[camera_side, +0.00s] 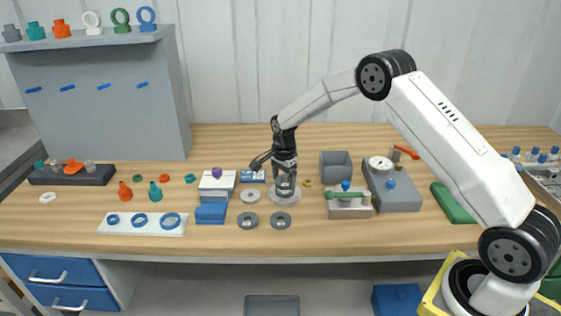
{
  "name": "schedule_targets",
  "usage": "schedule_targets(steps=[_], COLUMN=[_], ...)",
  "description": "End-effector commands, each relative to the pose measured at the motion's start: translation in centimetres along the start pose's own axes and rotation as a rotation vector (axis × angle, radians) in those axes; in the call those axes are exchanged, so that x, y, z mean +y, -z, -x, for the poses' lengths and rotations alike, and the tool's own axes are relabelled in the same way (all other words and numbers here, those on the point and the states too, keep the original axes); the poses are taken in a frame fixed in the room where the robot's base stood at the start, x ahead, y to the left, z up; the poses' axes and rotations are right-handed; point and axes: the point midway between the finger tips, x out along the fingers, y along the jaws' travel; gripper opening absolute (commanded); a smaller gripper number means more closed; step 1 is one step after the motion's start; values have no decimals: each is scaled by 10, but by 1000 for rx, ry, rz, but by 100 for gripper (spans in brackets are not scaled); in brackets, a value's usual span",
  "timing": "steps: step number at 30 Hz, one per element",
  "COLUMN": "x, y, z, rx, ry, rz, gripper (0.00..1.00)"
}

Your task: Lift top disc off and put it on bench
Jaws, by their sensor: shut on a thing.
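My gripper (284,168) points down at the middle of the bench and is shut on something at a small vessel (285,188). What lies between its fingers is too small and partly hidden to make out. The vessel stands upright on a pale round base. Two dark grey discs with centre holes lie flat on the bench (330,235) in front of it, one at the left (248,220) and one at the right (280,220). A paler ring (249,195) lies to the left of the vessel.
Blue and white blocks (211,213) stand left of the discs. A grey open box (336,166) and a fixture with a green handle (348,203) stand close at the right. A white strip with blue rings (143,223) lies farther left. The front bench strip is clear.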

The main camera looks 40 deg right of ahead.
Motion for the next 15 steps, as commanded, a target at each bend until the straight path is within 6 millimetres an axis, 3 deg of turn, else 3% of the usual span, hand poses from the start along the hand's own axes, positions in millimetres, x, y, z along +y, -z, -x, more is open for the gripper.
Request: schedule_targets(steps=[8,15], x=[0,-1], y=[0,0], z=[3,24], rx=[0,0], ry=[1,3], rz=[0,0], gripper=[26,26])
